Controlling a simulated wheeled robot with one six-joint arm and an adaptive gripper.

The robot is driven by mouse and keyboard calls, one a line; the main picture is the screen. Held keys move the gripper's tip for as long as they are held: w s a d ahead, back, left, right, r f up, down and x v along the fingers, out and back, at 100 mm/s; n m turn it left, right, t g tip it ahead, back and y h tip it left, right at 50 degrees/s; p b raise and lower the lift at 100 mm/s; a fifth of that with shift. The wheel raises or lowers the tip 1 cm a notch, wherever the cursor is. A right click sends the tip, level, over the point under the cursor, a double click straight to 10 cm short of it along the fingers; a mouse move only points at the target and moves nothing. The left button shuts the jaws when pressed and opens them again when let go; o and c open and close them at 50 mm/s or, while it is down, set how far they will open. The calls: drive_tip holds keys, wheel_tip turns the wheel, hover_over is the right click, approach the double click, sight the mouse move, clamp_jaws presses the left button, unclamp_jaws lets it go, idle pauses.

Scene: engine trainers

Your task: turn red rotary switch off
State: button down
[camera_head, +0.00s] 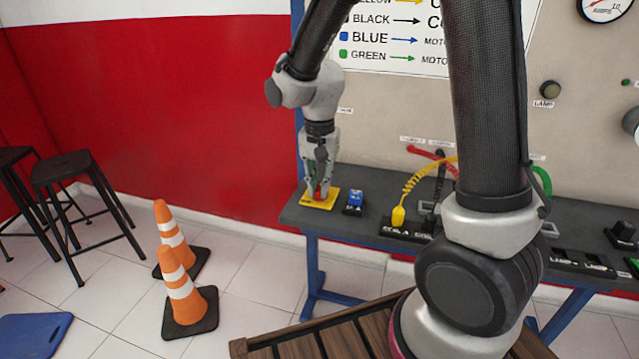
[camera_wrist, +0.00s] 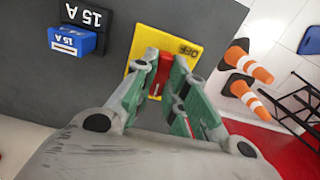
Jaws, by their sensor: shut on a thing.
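The red rotary switch (camera_wrist: 164,70) sits on a yellow plate (camera_wrist: 188,30) with the word OFF printed near one corner in the wrist view. In the head view the yellow plate (camera_head: 325,203) lies at the left end of the dark bench top, with a little of the red switch (camera_head: 318,193) showing. My gripper (camera_wrist: 165,78) points down over the plate, its two green-padded fingers shut on the red switch's handle, one on each side. In the head view my gripper (camera_head: 318,186) hides most of the switch. Part of the plate's lettering is hidden by the fingers.
A blue 15 A breaker (camera_head: 355,198) stands just right of the plate. A yellow coiled cable (camera_head: 398,214) is further right on the bench (camera_head: 290,214). Two orange cones (camera_head: 183,290) and black stools (camera_head: 75,180) stand on the floor at left. The panel rises behind.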

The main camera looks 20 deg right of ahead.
sight(319, 187)
drive_tip(key=n, duration=0.4)
drive_tip(key=shift+n, duration=0.3)
drive_tip(key=n, duration=0.9)
drive_tip(key=shift+n, duration=1.8)
drive_tip(key=c, duration=1.4)
unclamp_jaws()
drive_tip(key=shift+c, duration=0.2)
wheel_tip(319, 187, up, 12)
